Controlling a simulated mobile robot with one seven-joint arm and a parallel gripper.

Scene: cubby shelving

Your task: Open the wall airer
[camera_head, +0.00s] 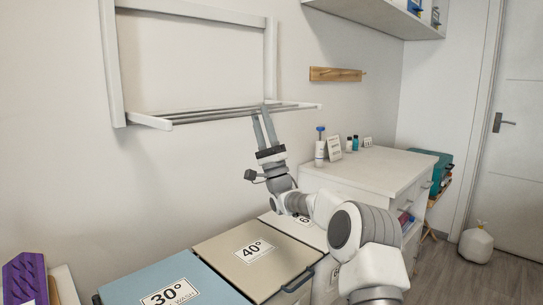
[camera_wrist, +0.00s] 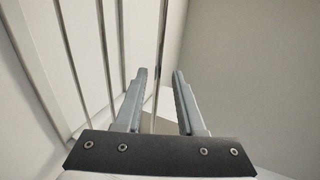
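The wall airer (camera_head: 190,10) is a white frame fixed to the wall at upper left in the head view. Its white-ended rack (camera_head: 150,121) with several thin grey rods (camera_head: 215,114) juts out from the frame's bottom. My gripper (camera_head: 260,110) points up at the rods near the rack's right end. In the wrist view my gripper (camera_wrist: 160,72) has its two fingers apart, with one thin rod (camera_wrist: 162,40) running between them. The rod looks closer to the left finger; I cannot tell whether it touches. More rods (camera_wrist: 121,50) lie to the left.
Labelled laundry bins, blue 30° (camera_head: 130,285) and beige 40° (camera_head: 225,245), stand below. A white cabinet (camera_head: 385,165) with bottles (camera_head: 320,150) is to the right. A wooden wall rail (camera_head: 335,74) and a shelf (camera_head: 370,14) are above it. A white bag (camera_head: 477,245) sits by the door.

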